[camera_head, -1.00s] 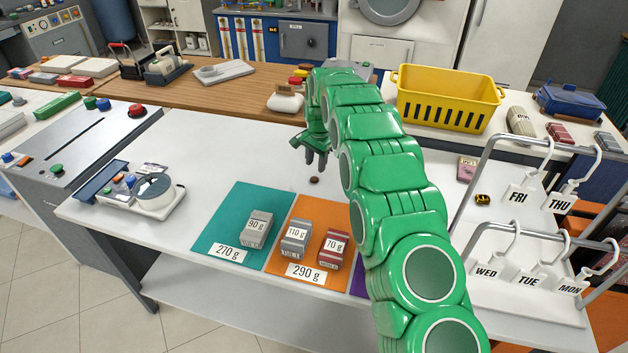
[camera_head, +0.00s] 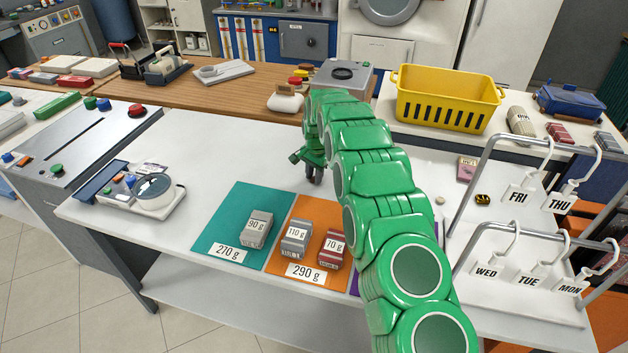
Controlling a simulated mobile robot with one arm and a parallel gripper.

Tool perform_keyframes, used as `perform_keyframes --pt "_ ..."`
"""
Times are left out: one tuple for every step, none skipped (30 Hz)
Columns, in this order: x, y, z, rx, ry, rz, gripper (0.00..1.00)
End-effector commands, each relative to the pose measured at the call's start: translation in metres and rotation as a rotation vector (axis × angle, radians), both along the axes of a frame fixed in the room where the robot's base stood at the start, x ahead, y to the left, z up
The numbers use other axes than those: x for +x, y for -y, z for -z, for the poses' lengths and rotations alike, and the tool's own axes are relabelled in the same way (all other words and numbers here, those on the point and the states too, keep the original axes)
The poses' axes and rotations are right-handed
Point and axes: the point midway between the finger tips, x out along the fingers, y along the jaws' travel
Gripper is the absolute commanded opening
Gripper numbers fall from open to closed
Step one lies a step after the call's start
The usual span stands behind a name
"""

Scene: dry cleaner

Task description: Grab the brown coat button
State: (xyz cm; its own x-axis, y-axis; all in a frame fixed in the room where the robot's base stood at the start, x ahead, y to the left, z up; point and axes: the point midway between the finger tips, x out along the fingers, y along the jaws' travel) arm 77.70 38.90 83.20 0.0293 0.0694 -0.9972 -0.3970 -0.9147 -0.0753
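My gripper (camera_head: 314,176) points down at the white table (camera_head: 228,152), just behind the orange mat. The brown coat button is not visible now; its earlier spot is where my fingertips are, so they hide it. The fingers look close together, but I cannot tell whether they are open, shut, or around the button. A small pale round piece (camera_head: 440,199) lies on the table right of my arm.
A teal mat (camera_head: 222,225) and an orange mat (camera_head: 274,262) carry small labelled boxes. A black and yellow piece (camera_head: 482,200) lies near the wire rack with day tags. A yellow basket (camera_head: 447,98) stands behind. The table left of my gripper is clear.

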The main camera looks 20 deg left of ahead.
Motion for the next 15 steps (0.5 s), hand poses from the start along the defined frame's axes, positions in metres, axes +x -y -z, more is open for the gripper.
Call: perform_keyframes --pt "0.0 0.0 -0.0001 0.0 0.0 0.0 0.2" --pt "0.0 0.0 -0.0001 0.0 0.0 0.0 0.15" --pt "0.0 0.0 -0.0001 0.0 0.0 0.0 0.09" --pt "0.0001 0.0 -0.0003 0.0 0.0 0.0 0.04" --pt "0.0001 0.0001 -0.0002 0.0 0.0 0.0 0.01" --pt "0.0001 0.0001 -0.0002 0.0 0.0 0.0 0.01" --pt "0.0001 0.0 -0.0003 0.0 0.0 0.0 0.01" --pt "0.0001 0.0 -0.0003 0.001 0.0 0.0 0.01" --pt "0.0001 0.0 -0.0004 0.001 0.0 0.0 0.01" --pt "0.0001 0.0 -0.0004 0.0 0.0 0.0 0.01" --pt "0.0002 -0.0001 -0.0004 0.001 0.0 0.0 0.01" --pt "0.0001 0.0 -0.0005 0.001 0.0 0.0 0.01" --pt "0.0002 0.0 -0.0008 0.001 0.0 0.0 0.01" --pt "0.0002 0.0 -0.0014 0.001 0.001 0.0 0.01" --pt "0.0004 -0.0001 -0.0026 0.001 0.001 0.0 0.01"
